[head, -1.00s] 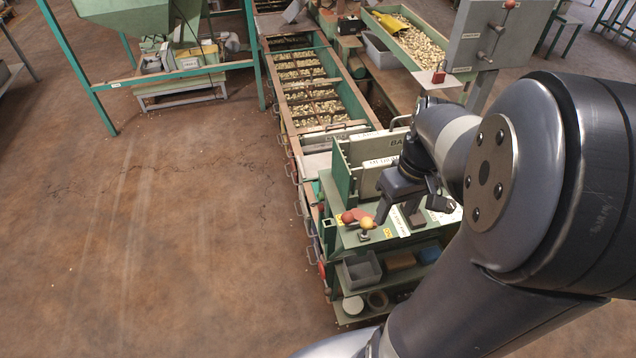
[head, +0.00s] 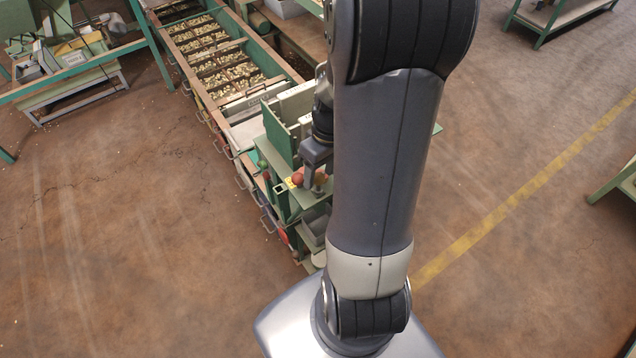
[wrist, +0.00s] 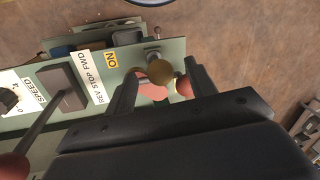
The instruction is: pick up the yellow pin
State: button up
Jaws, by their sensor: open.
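The yellow pin shows in the wrist view as a dull yellow ball (wrist: 160,72) on a short grey stem at the edge of the green control panel (wrist: 178,47). My gripper (wrist: 160,68) is open. Its two dark fingers lie on either side of the ball in that view, with gaps showing; I cannot tell how deep the ball sits between them. In the head view my gripper (head: 318,168) is at the panel, largely hidden by my arm, and the yellow ball cannot be made out clearly.
A red ball (wrist: 184,86) sits close behind the right finger, beside a pink-red disc (wrist: 154,93). A black switch block (wrist: 62,88) and labels are to the left. A red-tipped lever (wrist: 14,165) rises at lower left. Open floor lies right of the panel (head: 520,150).

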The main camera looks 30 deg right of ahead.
aim_at(318, 192)
jog(key=shift+a+f, duration=0.2)
jog(key=shift+f, duration=0.9)
jog(key=shift+c, duration=0.4)
jog(key=c, duration=1)
jog(key=shift+o, duration=0.2)
